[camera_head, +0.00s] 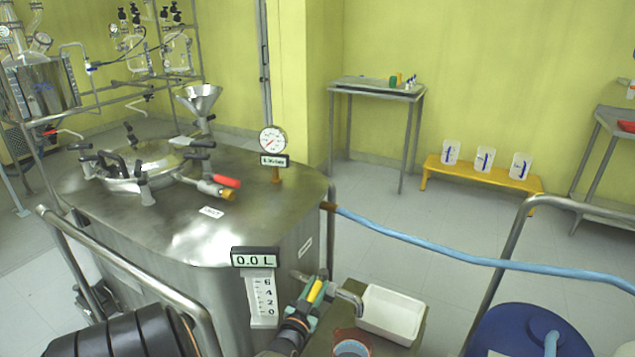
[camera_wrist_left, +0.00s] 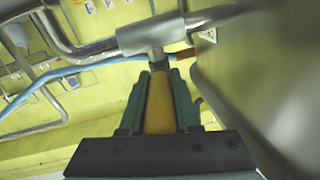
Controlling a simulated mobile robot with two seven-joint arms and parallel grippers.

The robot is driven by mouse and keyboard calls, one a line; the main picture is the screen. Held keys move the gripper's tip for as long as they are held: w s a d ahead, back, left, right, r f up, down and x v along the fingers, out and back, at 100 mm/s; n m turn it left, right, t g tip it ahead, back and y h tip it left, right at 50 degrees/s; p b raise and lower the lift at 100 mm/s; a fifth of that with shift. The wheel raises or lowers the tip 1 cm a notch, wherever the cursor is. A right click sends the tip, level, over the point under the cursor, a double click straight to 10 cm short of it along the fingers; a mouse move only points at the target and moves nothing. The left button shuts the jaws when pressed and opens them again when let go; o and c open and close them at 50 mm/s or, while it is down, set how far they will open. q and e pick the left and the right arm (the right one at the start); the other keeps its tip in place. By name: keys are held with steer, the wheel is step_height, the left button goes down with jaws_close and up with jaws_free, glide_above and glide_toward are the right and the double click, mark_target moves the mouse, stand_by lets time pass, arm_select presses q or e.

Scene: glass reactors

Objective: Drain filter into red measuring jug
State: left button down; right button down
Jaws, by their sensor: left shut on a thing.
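The steel filter vessel (camera_head: 190,225) fills the left half of the head view. Its digital display (camera_head: 255,258) reads 0.0 L, above a level scale (camera_head: 262,298). A drain pipe with a spout (camera_head: 352,299) comes out low at its front right. My left gripper (camera_head: 317,288) is shut on the yellow valve handle (camera_head: 315,292) of this drain. In the left wrist view the green fingers sit on both sides of the handle (camera_wrist_left: 160,105), below the steel pipe (camera_wrist_left: 165,32). The red measuring jug (camera_head: 350,335) stands below the spout, partly cut off by the bottom edge. My right gripper is not in view.
A white tray (camera_head: 405,325) lies right of the jug on a small stand. A blue drum (camera_head: 530,335) is at the lower right. A blue hose (camera_head: 430,245) and steel rails (camera_head: 505,245) cross the space. Several clear jugs (camera_head: 485,157) stand on a yellow bench behind.

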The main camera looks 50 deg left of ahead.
arm_select(q)
steer(key=shift+d, duration=0.1)
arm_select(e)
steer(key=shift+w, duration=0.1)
arm_select(q)
steer(key=c, duration=0.6)
jaws_free()
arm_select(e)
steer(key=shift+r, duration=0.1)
arm_select(q)
steer(key=p+v, duration=0.1)
steer(key=v, duration=0.5)
steer(key=shift+s+d+p, duration=0.1)
steer(key=shift+s+p, duration=0.15)
steer(key=shift+p, duration=0.1)
steer(key=v, duration=0.6)
steer(key=shift+p, duration=0.3)
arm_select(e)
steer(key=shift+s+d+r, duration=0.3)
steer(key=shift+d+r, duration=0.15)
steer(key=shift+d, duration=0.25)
arm_select(q)
steer(key=shift+c, duration=0.5)
